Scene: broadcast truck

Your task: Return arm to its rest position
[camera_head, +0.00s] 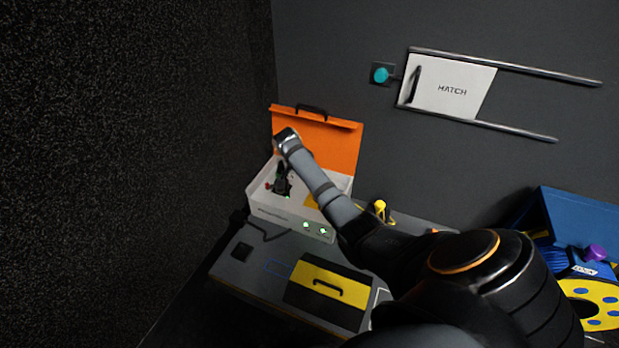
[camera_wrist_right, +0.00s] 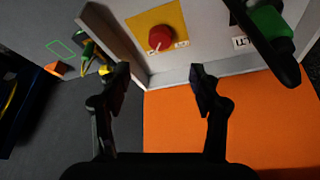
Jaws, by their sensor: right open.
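My right arm reaches from the lower right of the head view to a white case (camera_head: 272,211) with a raised orange lid (camera_head: 336,143). My right gripper (camera_head: 281,186) is over the case's inside. In the right wrist view my right gripper (camera_wrist_right: 160,84) is open, with nothing between its fingers. A red knob (camera_wrist_right: 161,38) on a yellow plate (camera_wrist_right: 146,22) lies just beyond the fingertips. A dark lever-like part with a green section (camera_wrist_right: 268,28) is at the upper right. My left gripper is not in view.
A yellow and black box (camera_head: 328,284) lies in front of the case on the grey bench (camera_head: 238,273). A hatch (camera_head: 452,87) with rails and a teal button (camera_head: 380,75) is on the wall. A blue bin (camera_head: 580,215) stands at the right.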

